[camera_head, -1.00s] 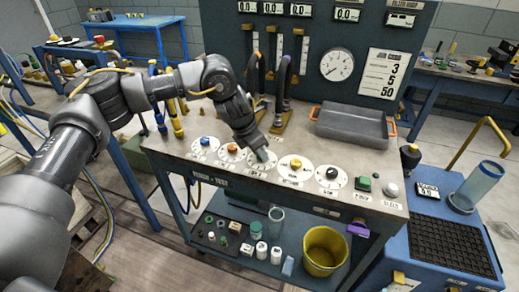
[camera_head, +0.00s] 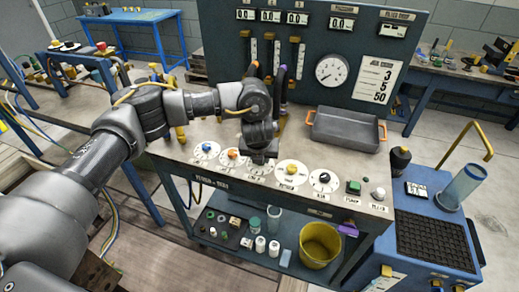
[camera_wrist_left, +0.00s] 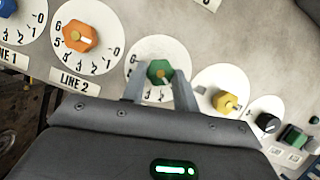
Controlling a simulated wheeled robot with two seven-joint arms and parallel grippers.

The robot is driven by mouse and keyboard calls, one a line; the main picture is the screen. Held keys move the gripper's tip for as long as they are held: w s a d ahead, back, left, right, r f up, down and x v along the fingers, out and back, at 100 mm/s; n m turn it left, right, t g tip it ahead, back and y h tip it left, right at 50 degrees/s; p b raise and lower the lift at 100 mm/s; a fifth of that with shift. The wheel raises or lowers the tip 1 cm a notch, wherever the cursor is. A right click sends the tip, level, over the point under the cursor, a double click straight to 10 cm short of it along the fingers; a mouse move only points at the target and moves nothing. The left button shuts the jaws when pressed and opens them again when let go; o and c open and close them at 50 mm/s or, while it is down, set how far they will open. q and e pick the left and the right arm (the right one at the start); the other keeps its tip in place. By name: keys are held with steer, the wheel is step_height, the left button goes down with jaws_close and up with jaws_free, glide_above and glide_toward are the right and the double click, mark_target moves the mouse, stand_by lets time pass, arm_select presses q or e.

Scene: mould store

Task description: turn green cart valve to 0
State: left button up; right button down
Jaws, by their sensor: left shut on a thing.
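The green valve knob (camera_wrist_left: 159,72) sits on a round white numbered dial (camera_wrist_left: 150,49) in the left wrist view. My left gripper (camera_wrist_left: 159,86) has a finger on each side of the knob and is shut on it. A pale mark shows on the knob, but I cannot tell which number it points at. In the head view my left gripper (camera_head: 262,158) reaches down onto the cart top and hides the green knob. My right gripper is not in view.
The orange knob (camera_wrist_left: 79,36) and blue knob (camera_head: 206,147) are left of the green one. The yellow knob (camera_wrist_left: 226,102) and black knob (camera_head: 324,177) are to its right. A grey tray (camera_head: 345,130) lies behind them. A gauge panel (camera_head: 364,29) rises at the back.

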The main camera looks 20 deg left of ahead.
arm_select(q)
steer(key=n+p, duration=0.1)
steer(key=n+y+p, duration=0.1)
steer(key=p, duration=0.1)
steer(key=n+p, duration=0.2)
steer(key=shift+d+r+g, duration=0.2)
steer(key=shift+r+g, duration=0.05)
steer(key=shift+g, duration=0.15)
steer(key=shift+n+y+p, duration=0.4)
steer(key=shift+n+p, duration=0.3)
steer(key=shift+p, duration=0.05)
steer(key=shift+w+d+f+n+g+p, duration=0.1)
steer(key=shift+f+n+g+p, duration=0.15)
steer(key=shift+n+p, duration=0.3)
steer(key=o, duration=1)
steer(key=shift+c, duration=0.2)
